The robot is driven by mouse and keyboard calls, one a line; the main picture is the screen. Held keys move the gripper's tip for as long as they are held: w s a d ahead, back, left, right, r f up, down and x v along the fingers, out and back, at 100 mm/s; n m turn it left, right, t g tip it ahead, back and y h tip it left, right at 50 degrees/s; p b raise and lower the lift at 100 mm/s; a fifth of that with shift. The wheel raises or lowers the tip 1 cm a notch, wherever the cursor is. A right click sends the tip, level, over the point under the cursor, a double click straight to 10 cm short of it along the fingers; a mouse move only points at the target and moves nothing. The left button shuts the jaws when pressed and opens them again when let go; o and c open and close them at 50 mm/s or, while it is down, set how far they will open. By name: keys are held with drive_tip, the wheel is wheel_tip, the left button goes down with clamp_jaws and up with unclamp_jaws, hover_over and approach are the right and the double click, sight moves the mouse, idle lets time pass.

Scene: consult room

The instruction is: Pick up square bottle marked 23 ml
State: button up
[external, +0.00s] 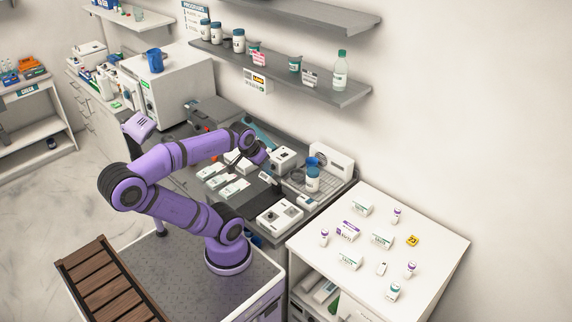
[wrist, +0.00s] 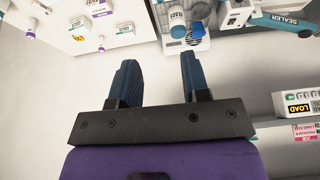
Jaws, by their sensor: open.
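No label reading 23 ml is legible in either view, so I cannot tell which bottle is the square one. Several small bottles stand on the white table at the right: purple-capped ones at the back (external: 396,215), left (external: 324,238) and right (external: 410,268), and a teal-capped one (external: 393,291) at the front. In the wrist view, a small purple-capped bottle (wrist: 31,28) shows at upper left. My gripper (external: 262,156) is over the grey counter, left of the white table and apart from these bottles. In the wrist view my gripper (wrist: 158,62) is open, with nothing between its fingers.
Several white labelled boxes, one of them purple-marked (external: 347,231), and a yellow item (external: 412,240) share the white table (external: 440,250). The counter holds a wire rack with a blue-lidded jar (external: 313,180) and devices. Wall shelves (external: 350,97) hang above the counter.

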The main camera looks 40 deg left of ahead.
drive_tip(key=o, duration=0.6)
drive_tip(key=shift+o, duration=0.2)
